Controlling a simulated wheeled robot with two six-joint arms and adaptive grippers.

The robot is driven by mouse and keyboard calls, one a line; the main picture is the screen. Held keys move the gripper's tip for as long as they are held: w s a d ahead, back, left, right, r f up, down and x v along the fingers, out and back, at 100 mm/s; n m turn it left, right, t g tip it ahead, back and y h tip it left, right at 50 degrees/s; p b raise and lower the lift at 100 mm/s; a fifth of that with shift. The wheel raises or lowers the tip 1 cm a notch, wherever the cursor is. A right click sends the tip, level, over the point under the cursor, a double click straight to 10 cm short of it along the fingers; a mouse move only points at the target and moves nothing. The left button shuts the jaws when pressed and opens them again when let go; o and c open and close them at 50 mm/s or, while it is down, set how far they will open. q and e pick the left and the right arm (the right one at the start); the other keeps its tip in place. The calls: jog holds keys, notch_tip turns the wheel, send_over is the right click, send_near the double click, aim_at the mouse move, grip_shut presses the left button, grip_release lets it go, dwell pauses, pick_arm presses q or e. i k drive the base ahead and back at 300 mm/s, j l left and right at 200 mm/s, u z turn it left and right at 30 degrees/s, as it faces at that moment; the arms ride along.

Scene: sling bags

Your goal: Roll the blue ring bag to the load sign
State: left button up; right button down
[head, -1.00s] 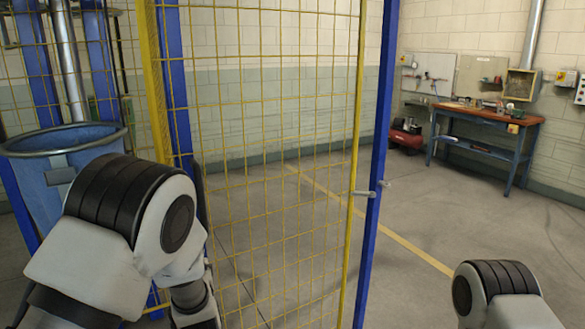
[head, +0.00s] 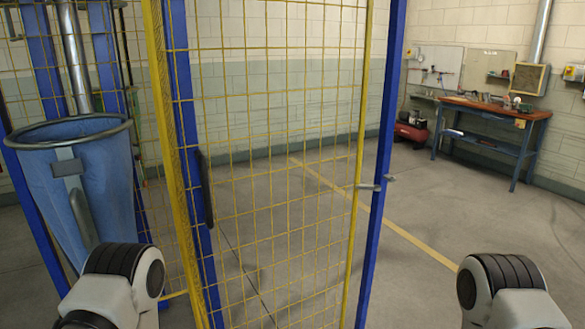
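The blue ring bag (head: 100,185) hangs open from a dark round ring at the left of the head view, with a grey bracket on its front. Its lower part is hidden behind my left arm. My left arm shows at the bottom left, in front of the bag, and my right arm at the bottom right. Neither gripper is in view. No load sign can be made out.
A yellow mesh gate (head: 275,150) with blue posts stands just ahead, right of the bag. Beyond it are a workbench (head: 490,110) and a red compressor (head: 410,130) by the wall. The floor (head: 430,210) right of the gate is clear, with a yellow line.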

aim_at(78, 171)
jog(key=u, duration=1.3)
